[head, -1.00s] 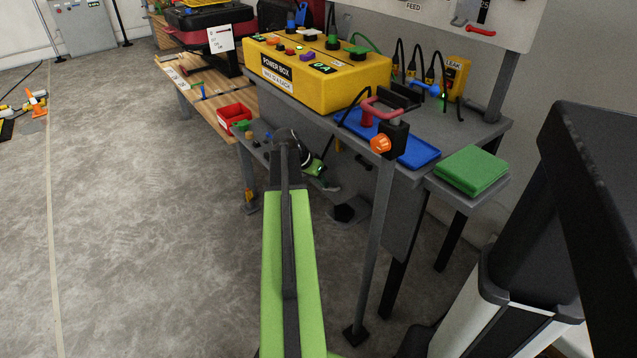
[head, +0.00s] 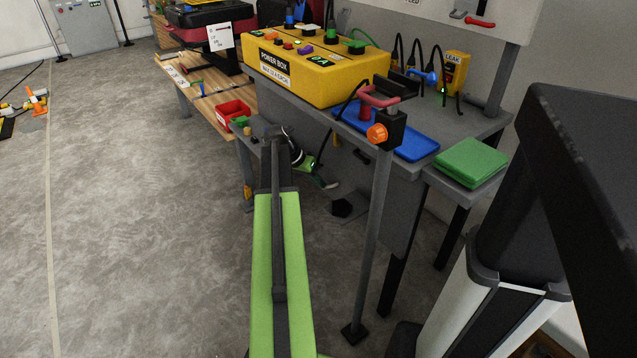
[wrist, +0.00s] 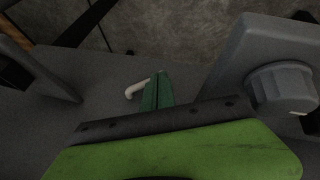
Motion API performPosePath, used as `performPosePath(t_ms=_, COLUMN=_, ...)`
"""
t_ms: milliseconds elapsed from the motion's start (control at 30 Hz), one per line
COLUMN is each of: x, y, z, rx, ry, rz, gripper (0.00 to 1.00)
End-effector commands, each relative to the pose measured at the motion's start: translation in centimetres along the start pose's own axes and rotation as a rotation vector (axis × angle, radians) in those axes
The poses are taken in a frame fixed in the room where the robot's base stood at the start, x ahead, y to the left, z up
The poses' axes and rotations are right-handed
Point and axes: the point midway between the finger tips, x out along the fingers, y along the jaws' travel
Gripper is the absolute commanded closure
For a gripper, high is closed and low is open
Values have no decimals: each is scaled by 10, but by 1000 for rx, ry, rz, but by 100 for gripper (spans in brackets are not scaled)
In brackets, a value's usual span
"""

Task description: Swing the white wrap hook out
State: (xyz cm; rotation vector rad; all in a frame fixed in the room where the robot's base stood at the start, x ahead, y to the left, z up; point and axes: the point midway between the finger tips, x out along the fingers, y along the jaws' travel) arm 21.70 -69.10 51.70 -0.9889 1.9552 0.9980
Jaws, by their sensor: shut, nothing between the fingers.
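The white wrap hook (wrist: 136,89) shows in the wrist view as a small, pale, curved piece just left of my fingers. Its right end passes out of sight by the fingers, and I cannot tell whether they touch it. My gripper (wrist: 158,74) is shut and empty, its green fingers together. In the head view I cannot make out the hook. My lower gripper and wrist are small and partly hidden beyond my arm there, beside the grey bench.
In the wrist view a grey block with a round grey knob (wrist: 281,85) stands close on the right. Open floor lies left.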

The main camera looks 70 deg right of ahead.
Motion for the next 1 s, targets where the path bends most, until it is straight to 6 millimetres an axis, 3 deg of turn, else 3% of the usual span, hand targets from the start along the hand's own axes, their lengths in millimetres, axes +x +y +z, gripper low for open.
performPosePath(t_ms=300, x=12, y=3, z=0, rx=9, ry=-2, rz=4, gripper=100)
performPosePath(t_ms=1000, x=14, y=4, z=0, rx=11, ry=-3, rz=5, gripper=100)
